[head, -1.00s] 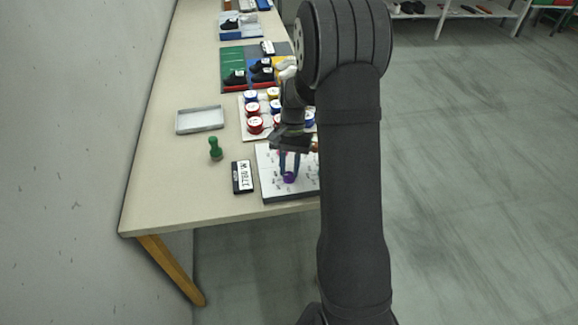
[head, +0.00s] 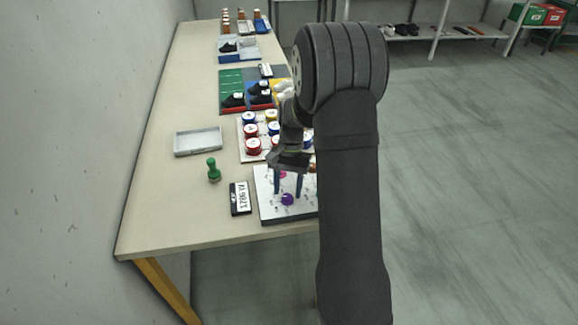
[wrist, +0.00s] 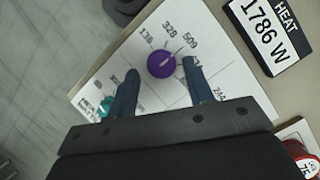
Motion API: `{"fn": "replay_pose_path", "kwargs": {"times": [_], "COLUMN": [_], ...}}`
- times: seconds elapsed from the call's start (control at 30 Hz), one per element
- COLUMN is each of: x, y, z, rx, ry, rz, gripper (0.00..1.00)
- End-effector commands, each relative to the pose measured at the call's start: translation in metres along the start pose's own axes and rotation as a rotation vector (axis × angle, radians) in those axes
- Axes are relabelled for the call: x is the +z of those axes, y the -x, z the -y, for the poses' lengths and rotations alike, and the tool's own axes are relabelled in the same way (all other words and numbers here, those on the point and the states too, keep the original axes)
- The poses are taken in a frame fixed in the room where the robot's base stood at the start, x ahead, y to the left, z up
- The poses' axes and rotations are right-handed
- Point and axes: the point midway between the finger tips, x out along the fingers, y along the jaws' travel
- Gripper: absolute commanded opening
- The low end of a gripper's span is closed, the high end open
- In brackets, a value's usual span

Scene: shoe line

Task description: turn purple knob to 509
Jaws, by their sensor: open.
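The purple knob (wrist: 161,64) sits on a white panel (wrist: 225,75). A pale mark on it points to the upper right, roughly toward the printed 509; I cannot tell if it lines up exactly. Labels 136, 328 and 509 stand around it, and another is partly hidden by a finger. My gripper (wrist: 161,70) is open, its two blue fingers apart on either side of the knob in the wrist view, with gaps between. In the head view my gripper (head: 288,192) is over the purple knob (head: 288,199), and my arm hides the panel's right part.
A board of red, blue and yellow round pieces (head: 240,152) is behind. The table's left front is clear.

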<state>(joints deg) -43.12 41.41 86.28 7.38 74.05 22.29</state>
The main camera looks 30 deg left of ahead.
Motion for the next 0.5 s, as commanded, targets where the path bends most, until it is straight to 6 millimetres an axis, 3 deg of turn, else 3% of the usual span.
{"fn": "replay_pose_path", "kwargs": {"times": [0.17, 0.5], "x": [-0.001, 0.000], "y": [0.031, 0.115], "z": [0.000, 0.000], "rx": [-0.002, -0.002], "ry": [0.000, 0.000], "rz": [-0.005, -0.004], "gripper": [0.47, 0.47]}}
